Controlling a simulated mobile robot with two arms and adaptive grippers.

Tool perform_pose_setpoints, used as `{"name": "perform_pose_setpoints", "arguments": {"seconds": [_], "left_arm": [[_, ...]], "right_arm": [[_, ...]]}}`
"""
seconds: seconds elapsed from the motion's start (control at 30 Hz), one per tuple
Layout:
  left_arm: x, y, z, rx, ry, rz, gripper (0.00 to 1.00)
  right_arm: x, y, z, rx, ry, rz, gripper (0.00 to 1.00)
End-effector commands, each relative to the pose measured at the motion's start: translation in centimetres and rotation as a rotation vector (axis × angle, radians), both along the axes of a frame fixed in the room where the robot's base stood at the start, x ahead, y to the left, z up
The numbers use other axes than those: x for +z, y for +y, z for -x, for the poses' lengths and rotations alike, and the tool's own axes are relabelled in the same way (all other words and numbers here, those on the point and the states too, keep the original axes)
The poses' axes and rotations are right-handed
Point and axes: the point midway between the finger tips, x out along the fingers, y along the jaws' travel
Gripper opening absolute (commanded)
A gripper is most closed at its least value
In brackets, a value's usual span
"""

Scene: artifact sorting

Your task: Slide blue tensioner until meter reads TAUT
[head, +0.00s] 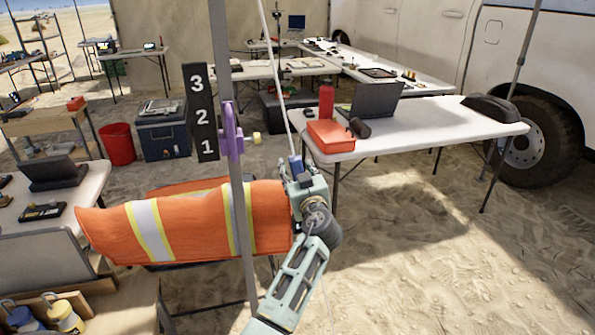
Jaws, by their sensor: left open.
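A small blue piece, which looks like the tensioner (296,165), sits at the lower part of a thin white line (277,75) that runs down from the top of the head view. My left gripper (301,178) is at the blue piece, just below it. It is open, and I cannot tell whether its fingers touch the piece. No meter reading TAUT can be made out. A black board (201,112) with the numbers 3, 2 and 1 is beside a grey pole (222,60), with a purple clamp (231,130) on the pole. My right gripper is not in view.
An orange vest (190,222) with reflective stripes lies behind the pole, left of my gripper. A white table (450,125) with a laptop (377,100) and red box (331,136) stands behind on the right. Open sand (430,260) lies at the lower right.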

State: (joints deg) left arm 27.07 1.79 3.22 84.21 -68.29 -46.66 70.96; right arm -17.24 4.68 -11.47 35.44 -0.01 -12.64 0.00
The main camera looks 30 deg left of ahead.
Motion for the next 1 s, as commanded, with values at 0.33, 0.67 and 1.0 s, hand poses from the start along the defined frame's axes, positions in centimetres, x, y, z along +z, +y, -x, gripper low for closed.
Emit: {"name": "perform_pose_setpoints", "arguments": {"seconds": [0.33,0.67,1.0], "left_arm": [[0.0,-0.1,0.0,-0.001,0.001,0.0,0.18],[-0.1,-0.1,0.0,0.0,0.001,0.0,0.0],[2.3,0.2,0.3,-0.001,-0.004,0.001,0.0]], "right_arm": [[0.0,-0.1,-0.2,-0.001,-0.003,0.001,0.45],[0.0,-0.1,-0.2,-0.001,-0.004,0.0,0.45],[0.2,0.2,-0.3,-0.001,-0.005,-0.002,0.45]]}}
